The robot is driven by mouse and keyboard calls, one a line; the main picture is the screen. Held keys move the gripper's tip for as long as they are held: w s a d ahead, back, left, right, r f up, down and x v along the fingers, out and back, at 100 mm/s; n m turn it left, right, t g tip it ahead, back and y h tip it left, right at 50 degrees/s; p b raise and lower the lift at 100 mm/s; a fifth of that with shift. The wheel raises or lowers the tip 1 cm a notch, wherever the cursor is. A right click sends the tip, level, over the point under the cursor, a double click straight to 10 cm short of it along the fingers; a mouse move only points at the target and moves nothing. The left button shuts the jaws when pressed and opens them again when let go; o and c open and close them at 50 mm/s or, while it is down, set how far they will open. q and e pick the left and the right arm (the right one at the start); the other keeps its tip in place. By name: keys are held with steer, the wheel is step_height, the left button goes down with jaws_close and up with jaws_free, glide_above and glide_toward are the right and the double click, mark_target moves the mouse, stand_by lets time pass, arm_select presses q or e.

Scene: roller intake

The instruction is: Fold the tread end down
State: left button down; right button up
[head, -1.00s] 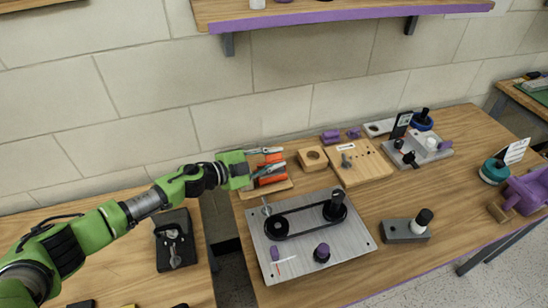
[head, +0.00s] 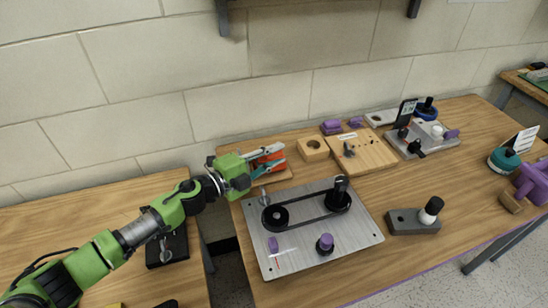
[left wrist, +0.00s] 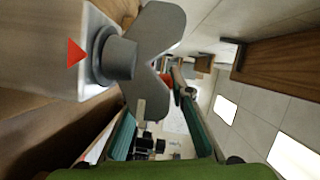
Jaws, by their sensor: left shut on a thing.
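The intake plate (head: 345,238) lies on the bench with a black belt, the tread (head: 306,219), around two black rollers (head: 275,217). No separate tread end can be made out. A grey two-lobed piece on a round hub (left wrist: 118,58) is close to the fingers there. My right gripper is out of view.
A wooden block with a hole (head: 313,149) and a wooden board (head: 362,152) stand behind the plate. A small grey lever (head: 264,196) stands at the plate's back left.

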mark_target(271, 156)
arm_select(q)
steer(key=shift+r, duration=0.1)
steer(key=c, duration=2)
jaws_free()
steer(key=shift+o, duration=0.4)
steer(key=shift+s+a+f, duration=0.25)
steer(key=shift+s, duration=0.05)
steer(key=v, duration=0.6)
steer(key=shift+a+r, duration=0.1)
steer(key=shift+r, duration=0.1)
steer(key=shift+s+a+r, duration=0.2)
steer(key=shift+s+a, duration=0.2)
